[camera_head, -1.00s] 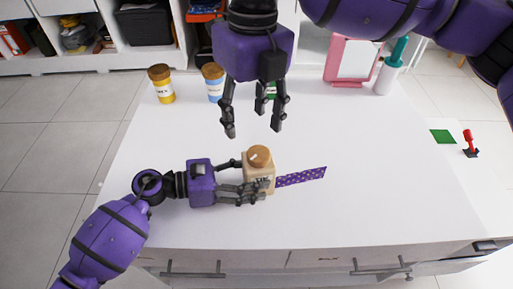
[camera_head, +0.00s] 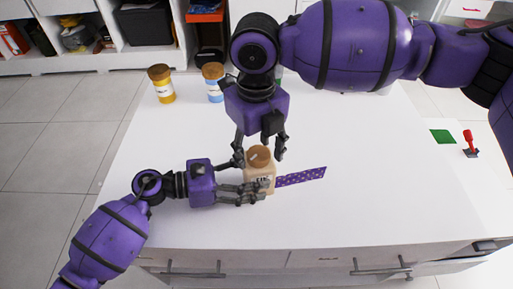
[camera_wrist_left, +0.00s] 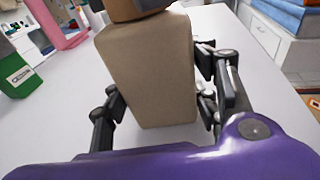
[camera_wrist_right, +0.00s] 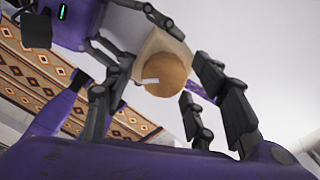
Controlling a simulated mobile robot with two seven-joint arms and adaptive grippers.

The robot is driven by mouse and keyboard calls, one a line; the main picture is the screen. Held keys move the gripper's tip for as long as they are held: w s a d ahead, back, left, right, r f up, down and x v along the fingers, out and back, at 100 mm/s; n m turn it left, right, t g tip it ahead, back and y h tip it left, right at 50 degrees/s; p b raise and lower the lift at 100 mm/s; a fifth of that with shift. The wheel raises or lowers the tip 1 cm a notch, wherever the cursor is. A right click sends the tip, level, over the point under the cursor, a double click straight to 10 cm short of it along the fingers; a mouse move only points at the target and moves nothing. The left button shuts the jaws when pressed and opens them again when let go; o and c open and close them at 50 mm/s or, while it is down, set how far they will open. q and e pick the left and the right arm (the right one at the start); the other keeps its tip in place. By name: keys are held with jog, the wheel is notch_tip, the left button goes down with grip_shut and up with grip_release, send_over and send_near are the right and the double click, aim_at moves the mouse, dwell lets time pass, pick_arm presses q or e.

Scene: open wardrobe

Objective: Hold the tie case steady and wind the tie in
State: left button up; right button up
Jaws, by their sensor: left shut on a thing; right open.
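The tie case (camera_head: 263,181) is a beige box with a round brown knob (camera_head: 259,156) on top. It stands upright on the white table. A purple patterned tie (camera_head: 301,177) sticks out of its right side and lies flat. My left gripper (camera_head: 258,180) is shut on the case, a finger on either side, also seen in the left wrist view around the beige case (camera_wrist_left: 150,70). My right gripper (camera_head: 259,158) is open above the case, its fingers on either side of the knob. In the right wrist view the knob (camera_wrist_right: 165,74) with its pale mark lies between the open fingers.
A yellow jar (camera_head: 161,84) and a blue-labelled jar (camera_head: 214,82) stand at the back left of the table (camera_head: 390,170). A green square (camera_head: 442,136) and a red lever (camera_head: 469,142) are at the right. The table right of the tie is clear.

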jog(key=shift+c, duration=0.6)
jog(key=c, duration=1)
